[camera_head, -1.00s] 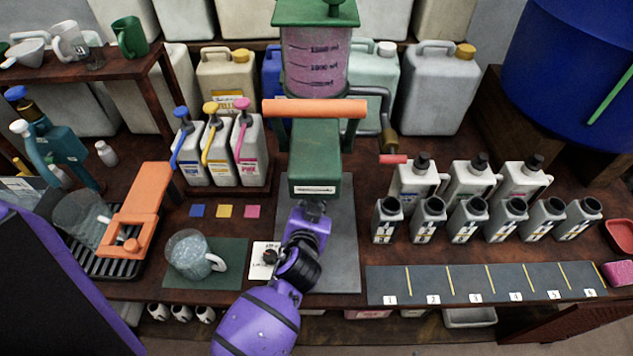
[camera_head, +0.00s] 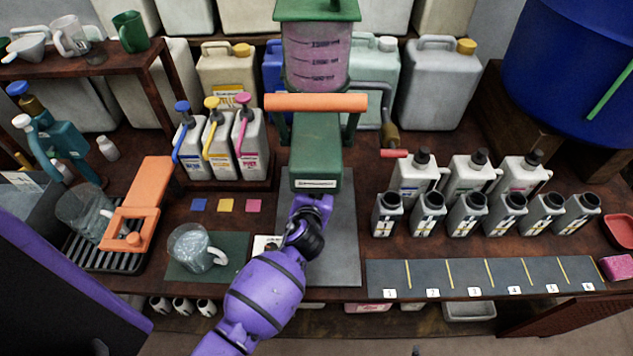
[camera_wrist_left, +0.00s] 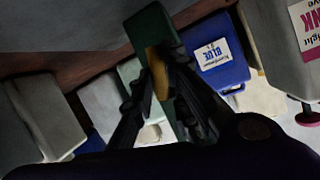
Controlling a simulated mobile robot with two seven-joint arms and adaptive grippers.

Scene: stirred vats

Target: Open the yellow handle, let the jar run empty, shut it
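The jar (camera_head: 316,58) is clear with graduation marks and pink contents, and sits on a green stand (camera_head: 316,160) at the middle back. In the left wrist view the yellow handle (camera_wrist_left: 157,72) shows in front of a green part, near my fingertips. My left gripper (camera_wrist_left: 158,80) has its two dark fingers spread apart, one on each side of the handle; I cannot tell whether they touch it. In the head view my purple left arm reaches under the stand's front, which hides the fingertips and the handle. My right gripper is not in view.
An orange bar (camera_head: 316,103) crosses the stand's front. A glass mug (camera_head: 190,247) stands on a green mat (camera_head: 232,262) to the left. Pump bottles (camera_head: 218,145) stand behind it. Several grey bottles (camera_head: 430,213) line the right, behind a numbered strip (camera_head: 470,277).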

